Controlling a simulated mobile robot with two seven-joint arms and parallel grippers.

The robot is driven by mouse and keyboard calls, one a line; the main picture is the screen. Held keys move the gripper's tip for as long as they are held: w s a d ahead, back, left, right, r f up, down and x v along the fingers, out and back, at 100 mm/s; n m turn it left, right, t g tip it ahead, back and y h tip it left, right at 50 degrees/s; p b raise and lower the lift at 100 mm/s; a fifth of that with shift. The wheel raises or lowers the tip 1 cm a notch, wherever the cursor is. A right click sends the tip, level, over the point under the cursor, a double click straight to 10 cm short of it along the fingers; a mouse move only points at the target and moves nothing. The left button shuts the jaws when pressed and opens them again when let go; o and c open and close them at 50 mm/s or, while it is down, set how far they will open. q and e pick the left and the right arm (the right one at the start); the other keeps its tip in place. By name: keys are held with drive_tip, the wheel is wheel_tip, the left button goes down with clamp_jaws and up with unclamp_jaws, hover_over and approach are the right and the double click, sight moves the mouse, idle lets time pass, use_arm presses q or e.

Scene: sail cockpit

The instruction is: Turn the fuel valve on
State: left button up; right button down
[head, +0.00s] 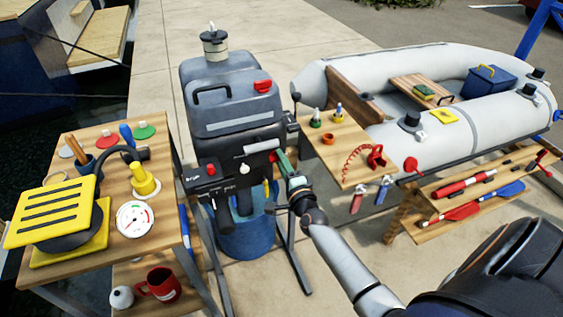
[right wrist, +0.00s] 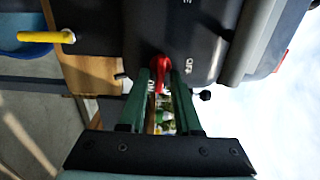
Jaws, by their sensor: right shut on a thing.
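The red fuel valve lever (right wrist: 161,68) shows in the right wrist view, on the dark grey side of the outboard motor (right wrist: 200,30). My right gripper (right wrist: 160,80) has its two green fingers on either side of the lever, shut on it. In the head view the right gripper (head: 278,160) is at the right side of the motor (head: 232,110), and the lever is hidden there. My left gripper is not in view.
A wooden table (head: 110,180) with a yellow pedal pump (head: 55,215) and a gauge (head: 135,218) stands left. A small wooden table (head: 345,175) with tools is right of the motor, in front of a grey dinghy (head: 450,60). A low bench (head: 440,185) holds paddles.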

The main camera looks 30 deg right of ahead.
idle(0.3)
drive_tip(key=c, duration=0.9)
unclamp_jaws()
drive_tip(key=v, duration=1.2)
drive_tip(key=shift+s+p, duration=0.35)
drive_tip(key=shift+f, duration=0.1)
